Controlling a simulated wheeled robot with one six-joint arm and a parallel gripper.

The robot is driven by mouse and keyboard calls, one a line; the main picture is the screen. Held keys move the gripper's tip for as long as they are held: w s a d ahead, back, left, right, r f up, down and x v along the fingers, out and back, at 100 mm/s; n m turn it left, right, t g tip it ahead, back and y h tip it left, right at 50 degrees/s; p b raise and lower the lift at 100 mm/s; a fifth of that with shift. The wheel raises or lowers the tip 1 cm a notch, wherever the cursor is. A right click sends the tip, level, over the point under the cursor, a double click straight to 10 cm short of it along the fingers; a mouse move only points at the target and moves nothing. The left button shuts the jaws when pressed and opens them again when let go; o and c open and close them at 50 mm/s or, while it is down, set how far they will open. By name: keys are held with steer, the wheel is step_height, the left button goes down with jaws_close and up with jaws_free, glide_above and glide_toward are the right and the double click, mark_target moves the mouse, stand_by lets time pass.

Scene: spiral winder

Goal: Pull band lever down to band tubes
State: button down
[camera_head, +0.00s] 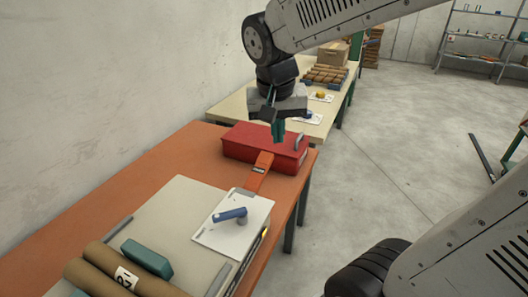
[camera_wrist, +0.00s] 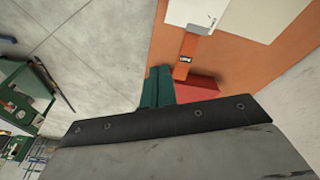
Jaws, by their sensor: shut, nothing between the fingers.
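My gripper (camera_head: 278,132) is shut and empty, its teal fingers together. It hangs above or just beyond the red box (camera_head: 255,150) on the orange-topped table; the exact gap is hard to judge. The fingers also show in the wrist view (camera_wrist: 157,88), with the red box partly hidden behind them. A blue handle (camera_head: 230,214) lies on a white plate (camera_head: 220,238), well away from my gripper; I cannot tell whether it is the band lever. Brown tubes (camera_head: 100,272) with a white label lie at the front left. More brown tubes (camera_head: 325,74) lie on the far table.
A teal block (camera_head: 147,257) rests by the near tubes. The far table (camera_head: 228,108) holds small cards and a cardboard box (camera_head: 334,51). The floor (camera_head: 385,140) to the right is mostly open.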

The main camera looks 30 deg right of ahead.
mark_target(265, 157)
steer(key=w+d+f+m, duration=0.2)
steer(key=w, duration=0.5)
steer(key=w+d+f+m+h, duration=0.1)
steer(key=w+f+m, duration=0.2)
steer(key=w, duration=0.5)
steer(key=shift+w+d+f+t, duration=0.15)
steer(key=shift+d+f+t, duration=0.1)
steer(key=shift+d+t, duration=0.1)
steer(key=x, duration=1.4)
steer(key=shift+d, duration=0.15)
